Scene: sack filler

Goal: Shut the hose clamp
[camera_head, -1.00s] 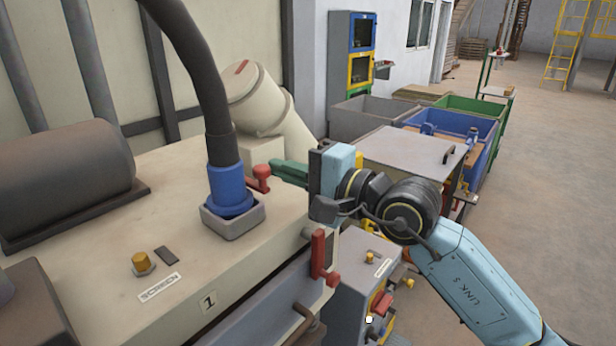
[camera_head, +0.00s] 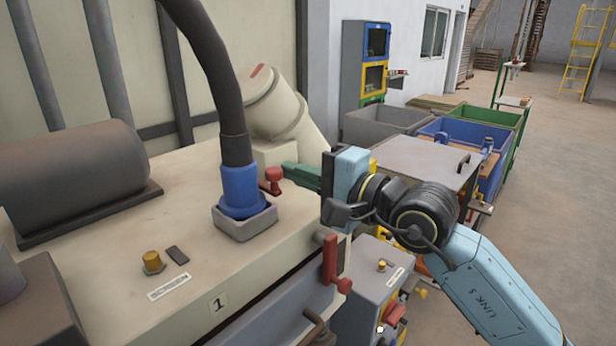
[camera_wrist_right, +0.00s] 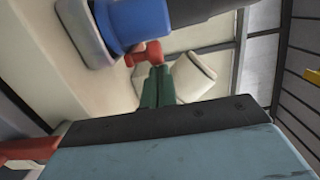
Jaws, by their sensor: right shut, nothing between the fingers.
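The hose clamp is a blue collar (camera_head: 240,188) around the foot of a thick dark hose (camera_head: 205,50), in a grey square socket on the machine's top. Its red lever (camera_head: 271,180) sticks out on the collar's right side. My right gripper (camera_head: 286,171) has green fingers, shut and empty, with the tips right at the lever. In the right wrist view the red lever (camera_wrist_right: 147,55) lies just beyond the fingertips (camera_wrist_right: 156,72), beside the blue collar (camera_wrist_right: 135,20). I cannot tell whether they touch. My left gripper is out of view.
A second red handle (camera_head: 332,265) sits on the machine's front edge, below my right wrist. A yellow knob (camera_head: 152,262) and a dark motor-like cylinder (camera_head: 75,180) are on the left. A cream angled duct (camera_head: 285,105) rises behind the clamp. Open floor lies at the right.

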